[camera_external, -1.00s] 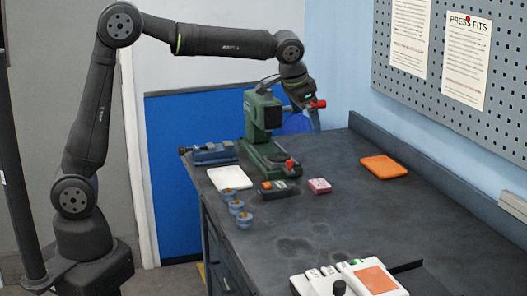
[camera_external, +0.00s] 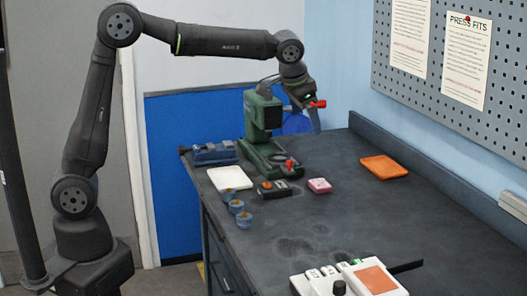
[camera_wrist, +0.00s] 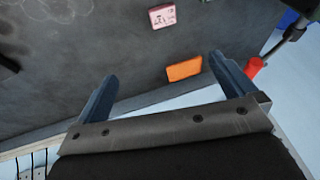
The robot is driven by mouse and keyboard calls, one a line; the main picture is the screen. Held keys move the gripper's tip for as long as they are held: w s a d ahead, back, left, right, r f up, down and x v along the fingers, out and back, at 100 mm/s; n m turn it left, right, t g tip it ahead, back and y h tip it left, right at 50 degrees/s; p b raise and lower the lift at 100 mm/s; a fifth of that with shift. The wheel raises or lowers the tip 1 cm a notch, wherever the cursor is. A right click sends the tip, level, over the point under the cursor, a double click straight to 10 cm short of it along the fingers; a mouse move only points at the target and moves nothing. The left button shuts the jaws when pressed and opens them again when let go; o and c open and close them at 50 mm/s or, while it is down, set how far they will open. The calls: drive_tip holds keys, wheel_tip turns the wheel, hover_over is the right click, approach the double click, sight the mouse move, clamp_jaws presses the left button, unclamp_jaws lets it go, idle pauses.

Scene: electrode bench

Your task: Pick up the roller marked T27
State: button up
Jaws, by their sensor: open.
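None of the blue pieces shows in the wrist view.
The green press (camera_external: 262,120) with its red lever knob (camera_external: 318,104) stands close to my gripper. A blue vise (camera_external: 213,153), white tray (camera_external: 229,178), dark control box (camera_external: 273,190), pink block (camera_external: 319,186) and orange tray (camera_external: 384,167) surround it.

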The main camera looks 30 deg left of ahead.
drive_tip(key=shift+c, duration=0.2)
idle(0.3)
drive_tip(key=c, duration=0.8)
drive_tip(key=m+g+y, duration=0.1)
drive_tip(key=m+g, duration=0.3)
drive_tip(key=m, duration=0.5)
hover_over(244, 216)
drive_tip(key=f, duration=1.6)
drive_tip(key=shift+s+d, duration=0.3)
drive_tip(key=shift+s, duration=0.05)
drive_tip(key=shift+w+a+f, duration=0.1)
drive_tip(key=shift+f, duration=0.9)
drive_tip(key=shift+w+a+f, duration=0.15)
drive_tip(key=shift+f, duration=0.85)
drive_tip(key=shift+w+a+f, duration=0.1)
drive_tip(key=shift+f, duration=0.9)
